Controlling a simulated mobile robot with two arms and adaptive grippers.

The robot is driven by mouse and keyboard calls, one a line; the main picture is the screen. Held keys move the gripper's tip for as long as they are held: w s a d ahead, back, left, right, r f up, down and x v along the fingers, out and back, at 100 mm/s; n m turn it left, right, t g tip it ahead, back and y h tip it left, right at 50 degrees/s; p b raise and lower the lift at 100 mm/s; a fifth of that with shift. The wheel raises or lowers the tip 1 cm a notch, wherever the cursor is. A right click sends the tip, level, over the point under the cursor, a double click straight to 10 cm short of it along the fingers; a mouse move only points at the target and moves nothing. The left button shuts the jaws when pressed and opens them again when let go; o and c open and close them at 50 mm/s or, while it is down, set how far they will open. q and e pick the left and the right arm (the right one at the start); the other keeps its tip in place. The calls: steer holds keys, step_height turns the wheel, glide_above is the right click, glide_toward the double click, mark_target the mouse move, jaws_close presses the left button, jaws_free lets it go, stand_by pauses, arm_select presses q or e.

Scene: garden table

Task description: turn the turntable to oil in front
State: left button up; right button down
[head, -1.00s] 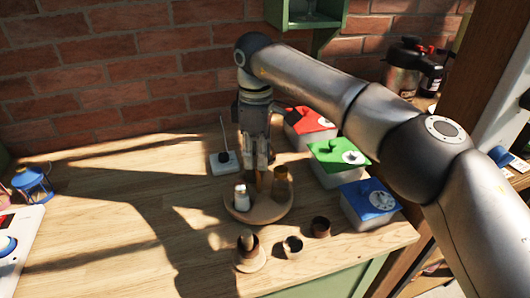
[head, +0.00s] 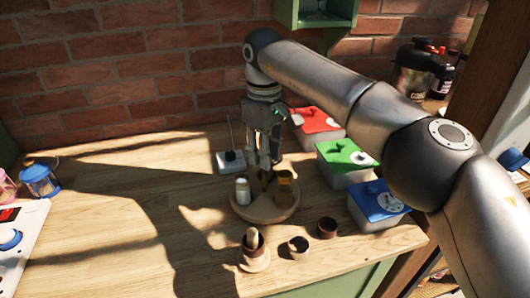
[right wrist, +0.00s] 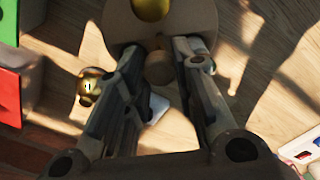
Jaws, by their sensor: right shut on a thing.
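The round wooden turntable (head: 262,216) stands on the table in the head view. A white-bodied shaker (head: 243,191) stands at its left and an amber bottle (head: 285,188), likely the oil, at its right. My right gripper (head: 264,168) reaches down at the turntable's back. In the right wrist view, its fingers (right wrist: 160,65) are shut around a wooden knob (right wrist: 158,68) by the turntable's edge (right wrist: 125,25). A golden top (right wrist: 150,8) shows on the turntable there. The gripper hides part of the turntable's back. My left gripper is not in view.
Red (head: 316,122), green (head: 346,157) and blue (head: 375,200) boxes stand to the right. Small cups (head: 299,247) and a cup on a saucer (head: 254,264) stand in front. A white device with an antenna (head: 230,162) is behind left. The table's left middle is clear.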

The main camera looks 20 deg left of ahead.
steer(key=shift+w+r, duration=0.1)
steer(key=shift+r, duration=0.1)
stand_by(0.3)
steer(key=c, duration=1.6)
jaws_free()
steer(key=o, duration=0.4)
steer(key=shift+a+f, duration=0.1)
steer(key=shift+o, duration=0.2)
